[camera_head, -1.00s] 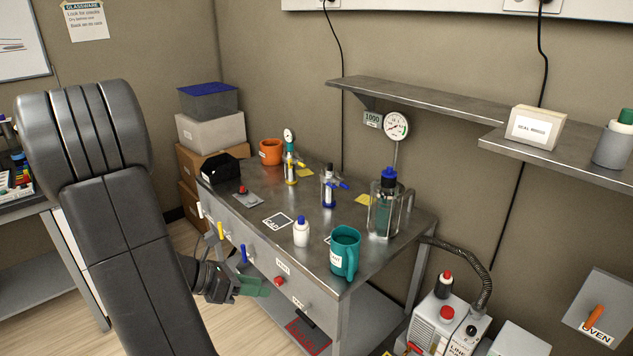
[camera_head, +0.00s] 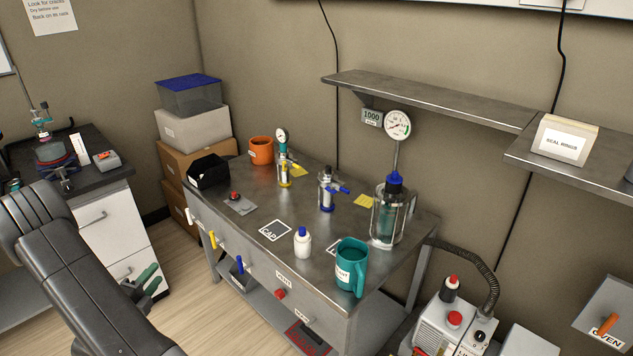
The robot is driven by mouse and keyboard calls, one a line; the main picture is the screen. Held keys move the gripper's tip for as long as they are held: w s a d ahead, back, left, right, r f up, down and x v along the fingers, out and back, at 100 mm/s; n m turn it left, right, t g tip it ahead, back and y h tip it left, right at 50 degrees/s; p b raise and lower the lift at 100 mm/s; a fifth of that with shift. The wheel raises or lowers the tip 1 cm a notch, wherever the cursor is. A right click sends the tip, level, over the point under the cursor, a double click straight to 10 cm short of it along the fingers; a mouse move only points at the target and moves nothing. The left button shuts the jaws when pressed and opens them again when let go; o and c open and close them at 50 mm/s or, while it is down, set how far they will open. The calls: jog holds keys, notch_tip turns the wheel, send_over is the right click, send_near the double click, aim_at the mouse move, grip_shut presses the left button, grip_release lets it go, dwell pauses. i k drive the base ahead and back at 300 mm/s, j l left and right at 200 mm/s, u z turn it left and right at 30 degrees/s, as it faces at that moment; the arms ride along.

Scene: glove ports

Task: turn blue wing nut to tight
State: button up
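No part is clearly readable as a wing nut at this size.
The steel bench (camera_head: 236,227) carries a teal mug (camera_head: 351,266), a white bottle with blue cap (camera_head: 302,243), an orange mug (camera_head: 261,150) and a black bin (camera_head: 209,171). A shelf (camera_head: 430,99) overhangs the bench. A pump (camera_head: 449,325) stands at right. Floor left of the bench is open.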

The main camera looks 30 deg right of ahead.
aim_at(331, 190)
jog(key=i+j+z, duration=0.15)
jog(key=i+z, duration=0.2)
jog(key=i, duration=0.2)
jog(key=i+j+z, duration=0.3)
jog(key=i, duration=0.2)
jog(key=z, duration=1.15)
